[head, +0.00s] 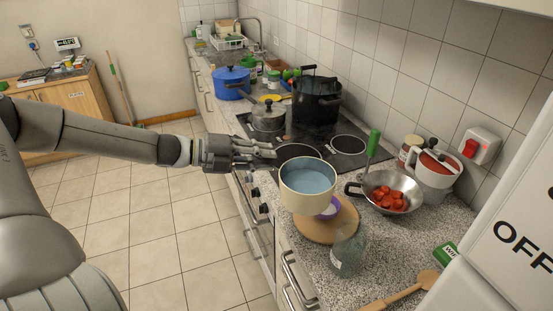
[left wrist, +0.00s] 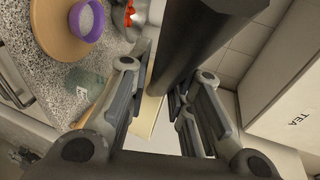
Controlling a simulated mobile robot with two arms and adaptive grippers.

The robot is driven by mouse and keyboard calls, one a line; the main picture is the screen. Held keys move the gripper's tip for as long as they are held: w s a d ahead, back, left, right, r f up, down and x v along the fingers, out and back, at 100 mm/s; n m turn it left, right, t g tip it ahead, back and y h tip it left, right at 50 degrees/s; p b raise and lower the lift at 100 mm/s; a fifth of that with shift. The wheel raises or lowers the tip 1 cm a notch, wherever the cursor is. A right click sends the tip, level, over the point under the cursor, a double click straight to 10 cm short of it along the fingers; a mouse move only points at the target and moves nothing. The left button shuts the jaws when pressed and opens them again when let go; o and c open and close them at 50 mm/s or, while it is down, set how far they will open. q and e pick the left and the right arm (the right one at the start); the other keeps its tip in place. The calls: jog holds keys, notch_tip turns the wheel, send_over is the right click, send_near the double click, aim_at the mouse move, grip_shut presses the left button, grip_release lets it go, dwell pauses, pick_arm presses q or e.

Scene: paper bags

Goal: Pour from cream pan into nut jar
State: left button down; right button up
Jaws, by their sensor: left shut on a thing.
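The cream pan (head: 308,186) holds a blue-grey liquid and is roughly level, in front of the hob. It overlaps the round wooden board in the head view. My left gripper (head: 268,153) is at the pan's far-left side and is shut on its handle. A thick dark handle (left wrist: 200,40) runs between the fingers in the left wrist view. A clear glass jar (head: 348,252) with a small white label, likely the nut jar, stands upright on the counter, nearer than the pan. It shows faintly in the left wrist view (left wrist: 88,84). Its label is unreadable. My right gripper is out of view.
A purple bowl (head: 331,209) is on the round wooden board (head: 318,232), partly hidden by the pan. A frying pan (head: 408,184) with red pieces stands right. A wooden spoon (head: 404,291) lies at the front. Pots and a blue pot (head: 231,86) stand behind.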

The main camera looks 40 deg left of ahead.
pick_arm(q)
jog(key=shift+s+a+r+p, duration=0.15)
jog(key=shift+a+r+p, duration=0.3)
jog(key=shift+r+p, duration=0.4)
jog(key=shift+d+r+m+g+y+p, duration=0.15)
jog(key=shift+d+r+m+y+p, duration=0.15)
jog(key=shift+r+p, duration=0.25)
jog(key=shift+d+r+m+g+y+p, duration=0.15)
jog(key=shift+d+r+m+y+p, duration=0.15)
jog(key=shift+p, duration=0.3)
jog(key=shift+d+r+y+p, duration=0.3)
jog(key=shift+d+r+p, duration=0.65)
jog(key=shift+d+r, duration=0.2)
jog(key=shift+d+f+m+y+b, duration=0.15)
jog(key=shift+d+m+y+b, duration=0.3)
jog(key=shift+d+b, duration=0.35)
jog(key=shift+d+m+g, duration=0.25)
jog(key=shift+d+g, duration=0.05)
jog(key=shift+d, duration=0.05)
jog(key=shift+r+y, duration=0.2)
jog(key=shift+y, duration=0.05)
jog(key=shift+d+r+b, duration=0.15)
jog(key=shift+d+b, duration=0.15)
jog(key=shift+b, duration=0.1)
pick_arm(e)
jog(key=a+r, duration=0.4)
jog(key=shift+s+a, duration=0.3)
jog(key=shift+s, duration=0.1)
